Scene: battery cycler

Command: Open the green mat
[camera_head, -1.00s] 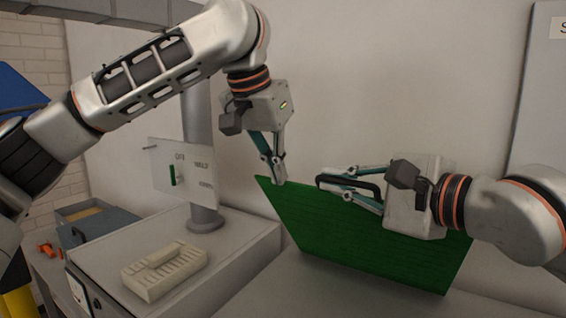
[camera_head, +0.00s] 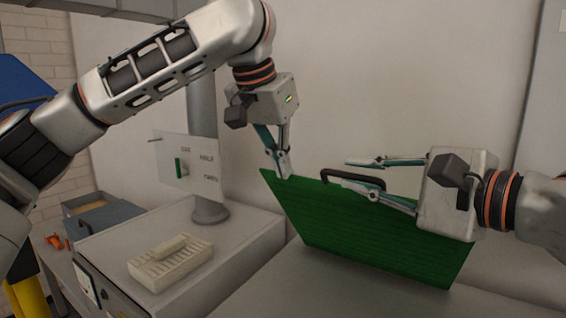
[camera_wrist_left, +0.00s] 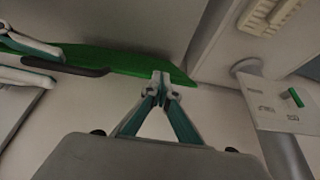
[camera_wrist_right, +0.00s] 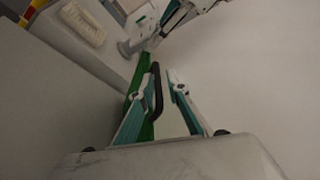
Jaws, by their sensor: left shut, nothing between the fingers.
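The green mat (camera_head: 370,234) is a flat panel tilted up from the worktop, with a black handle (camera_head: 366,178) on its upper edge. It also shows in the left wrist view (camera_wrist_left: 125,62) and edge-on in the right wrist view (camera_wrist_right: 146,130). My left gripper (camera_head: 282,175) is shut with nothing in it, its fingertips at the panel's upper left corner; in the left wrist view they overlap its edge. My right gripper (camera_head: 338,168) is open, its fingers apart on either side of the black handle, as the right wrist view (camera_wrist_right: 158,80) also shows.
A cream slotted tray (camera_head: 170,262) sits on the grey cabinet at left. A switch plate (camera_head: 188,166) with a green lever stands by a grey post (camera_head: 205,150). A grey box (camera_head: 102,218) is farther left. A wall is behind the panel.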

